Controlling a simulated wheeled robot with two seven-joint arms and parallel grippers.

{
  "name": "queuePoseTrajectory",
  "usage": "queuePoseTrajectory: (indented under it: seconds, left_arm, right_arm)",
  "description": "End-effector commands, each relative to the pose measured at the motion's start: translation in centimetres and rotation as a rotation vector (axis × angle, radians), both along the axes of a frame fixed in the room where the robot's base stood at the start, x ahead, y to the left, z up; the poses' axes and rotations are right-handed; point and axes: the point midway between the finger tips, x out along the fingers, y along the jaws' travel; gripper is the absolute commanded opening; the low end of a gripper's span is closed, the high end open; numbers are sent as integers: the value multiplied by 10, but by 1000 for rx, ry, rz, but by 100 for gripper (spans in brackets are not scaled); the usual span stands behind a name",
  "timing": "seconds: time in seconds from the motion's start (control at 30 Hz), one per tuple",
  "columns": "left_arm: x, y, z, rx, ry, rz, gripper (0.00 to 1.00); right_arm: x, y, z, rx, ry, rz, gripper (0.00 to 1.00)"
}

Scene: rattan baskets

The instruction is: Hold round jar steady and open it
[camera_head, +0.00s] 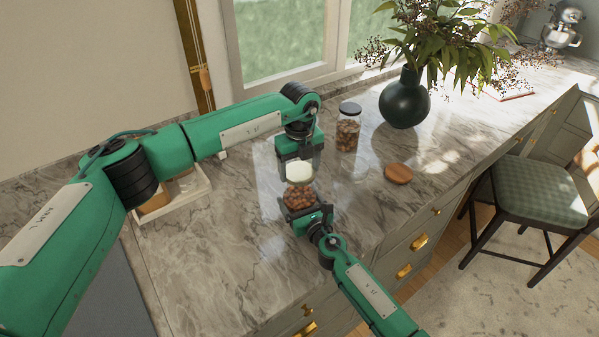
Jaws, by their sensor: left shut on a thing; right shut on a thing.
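The round jar (298,197) is clear with brown nuts inside and stands on the marble counter near its front edge. Its pale cream lid (299,174) shows directly above the nuts. My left gripper (299,168) comes down from above and is shut on the lid. My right gripper (299,207) reaches in from the front, low down, and is shut on the jar's body. The fingers partly hide the jar and lid. I cannot tell whether there is a gap between lid and jar.
A dark-lidded jar (347,133) stands behind, to the right. A round wooden piece (398,174) lies right of the jar. A dark vase (405,102) with foliage stands farther back. A tray (196,193) sits left, partly behind my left arm. The counter's front left is clear.

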Motion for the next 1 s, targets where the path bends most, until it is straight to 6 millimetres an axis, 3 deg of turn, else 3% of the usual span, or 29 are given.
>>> queuePoseTrajectory:
  seconds: [0.13,0.37,0.4,0.43,0.77,1.0]
  left_arm:
    - [0,0,17,1,-2,0,47]
    - [0,0,19,1,0,0,47]
    - [0,0,19,1,0,0,47]
    - [0,0,19,1,0,0,47]
    - [0,0,20,0,0,0,47]
    - [0,0,26,0,0,0,47]
  right_arm:
    - [0,0,-2,-1,2,0,22]
    - [0,0,-1,-1,2,0,22]
    - [0,0,-1,-1,2,0,93]
    - [0,0,-1,-1,2,0,99]
    - [-5,-3,0,-1,0,0,100]
    - [-43,-21,-1,-1,3,1,100]
